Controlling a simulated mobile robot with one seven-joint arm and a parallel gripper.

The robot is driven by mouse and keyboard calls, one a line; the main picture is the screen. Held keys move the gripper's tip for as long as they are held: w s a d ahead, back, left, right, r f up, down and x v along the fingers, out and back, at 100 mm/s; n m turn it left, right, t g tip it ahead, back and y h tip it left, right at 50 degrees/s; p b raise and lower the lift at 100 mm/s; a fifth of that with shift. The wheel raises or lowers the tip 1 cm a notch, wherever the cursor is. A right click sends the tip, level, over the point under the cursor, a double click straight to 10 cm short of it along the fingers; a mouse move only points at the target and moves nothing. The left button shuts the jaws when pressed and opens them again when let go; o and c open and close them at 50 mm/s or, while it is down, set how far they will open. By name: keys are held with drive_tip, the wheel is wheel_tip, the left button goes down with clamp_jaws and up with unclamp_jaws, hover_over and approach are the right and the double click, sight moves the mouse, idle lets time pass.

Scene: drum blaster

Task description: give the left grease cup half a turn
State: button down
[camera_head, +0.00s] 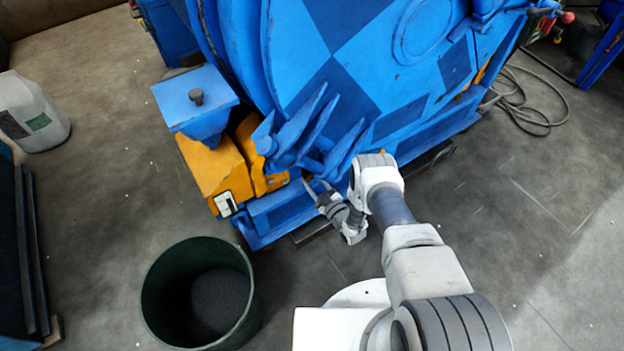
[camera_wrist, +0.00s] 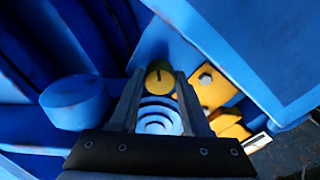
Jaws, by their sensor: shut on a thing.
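In the wrist view, a round yellow cap with a dark line on its face, seemingly the left grease cup (camera_wrist: 160,77), sits between the fingertips of my gripper (camera_wrist: 160,84). The fingers are shut on it from both sides. A pale blue ringed part (camera_wrist: 157,118) shows between the fingers below the cap. In the head view, my gripper (camera_head: 316,190) reaches in low at the front of the blue drum machine (camera_head: 350,75). The cup cannot be made out there.
Blue ribs and a round blue boss (camera_wrist: 75,102) stand close on the left of my fingers. Yellow blocks (camera_wrist: 211,88) and a blue panel are close on the right. A dark green bin (camera_head: 200,295) stands on the floor, front left. Open floor lies right.

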drive_tip(key=m, duration=0.5)
drive_tip(key=shift+m, duration=0.3)
drive_tip(key=m, duration=0.4)
drive_tip(key=shift+a+m, duration=0.1)
drive_tip(key=shift+m, duration=0.6)
drive_tip(key=shift+c, duration=1.9)
unclamp_jaws()
drive_tip(key=shift+s, duration=0.15)
